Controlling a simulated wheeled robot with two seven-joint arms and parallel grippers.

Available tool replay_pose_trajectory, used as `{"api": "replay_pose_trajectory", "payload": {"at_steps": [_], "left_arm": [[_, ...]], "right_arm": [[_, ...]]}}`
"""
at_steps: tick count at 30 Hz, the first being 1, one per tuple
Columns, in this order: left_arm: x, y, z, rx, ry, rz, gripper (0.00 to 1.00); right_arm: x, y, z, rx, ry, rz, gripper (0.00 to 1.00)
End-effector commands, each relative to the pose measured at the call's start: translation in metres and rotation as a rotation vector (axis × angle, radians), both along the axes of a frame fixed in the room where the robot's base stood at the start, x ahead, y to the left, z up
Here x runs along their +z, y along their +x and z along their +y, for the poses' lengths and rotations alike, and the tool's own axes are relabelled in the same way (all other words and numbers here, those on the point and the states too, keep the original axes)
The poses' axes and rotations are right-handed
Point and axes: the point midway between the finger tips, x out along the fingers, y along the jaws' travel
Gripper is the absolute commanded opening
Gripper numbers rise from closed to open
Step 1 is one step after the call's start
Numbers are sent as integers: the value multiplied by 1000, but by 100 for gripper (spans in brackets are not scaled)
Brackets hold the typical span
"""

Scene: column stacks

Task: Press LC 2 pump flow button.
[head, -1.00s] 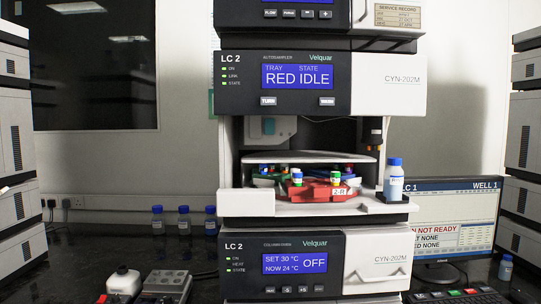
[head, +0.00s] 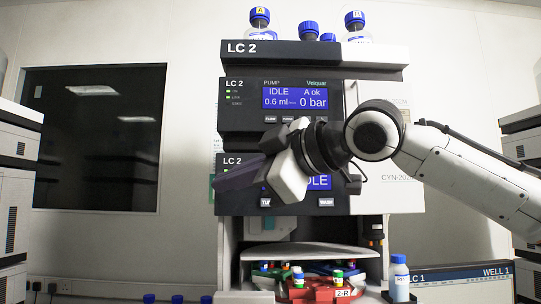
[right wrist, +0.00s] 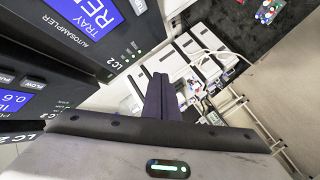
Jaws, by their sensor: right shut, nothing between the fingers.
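The LC 2 pump (head: 240,100) is the upper module in the head view. Its blue screen reads IDLE, A ok, 0.6 ml, 0 bar. The FLOW button (head: 270,119) is leftmost in the row under that screen; it also shows in the right wrist view (right wrist: 33,80). My right gripper (head: 222,180) is below and left of this button, in front of the autosampler, its fingers pointing left. In the right wrist view its dark fingers (right wrist: 160,97) are shut together and empty. They appear apart from the panel. My left gripper is out of view.
The LC 2 autosampler (head: 232,200) sits below the pump, partly hidden by my right gripper and wrist. Capped bottles (head: 260,20) stand on top of the stack. A white bottle (head: 399,280) stands at the lower right, near a monitor (head: 460,285).

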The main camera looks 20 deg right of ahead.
Motion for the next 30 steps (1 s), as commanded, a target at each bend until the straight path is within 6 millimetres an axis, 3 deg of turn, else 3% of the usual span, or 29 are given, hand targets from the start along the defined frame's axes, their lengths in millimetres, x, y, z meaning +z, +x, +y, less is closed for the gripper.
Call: {"api": "replay_pose_trajectory", "payload": {"at_steps": [1,3,6,9,14,22,30], "left_arm": [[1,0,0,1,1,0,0],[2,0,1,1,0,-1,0],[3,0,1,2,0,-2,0],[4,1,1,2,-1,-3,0],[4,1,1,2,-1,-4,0],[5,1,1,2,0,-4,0],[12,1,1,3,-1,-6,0]], "right_arm": [[33,-15,-15,-23,6,-35,0],[63,-33,-29,-42,14,-62,0],[95,-55,-46,-62,29,-95,0],[114,-70,-56,-73,41,-113,0],[125,-80,-62,-77,50,-124,0],[125,-80,-62,-77,49,-124,0],[127,-65,-66,-78,50,-123,0]]}}
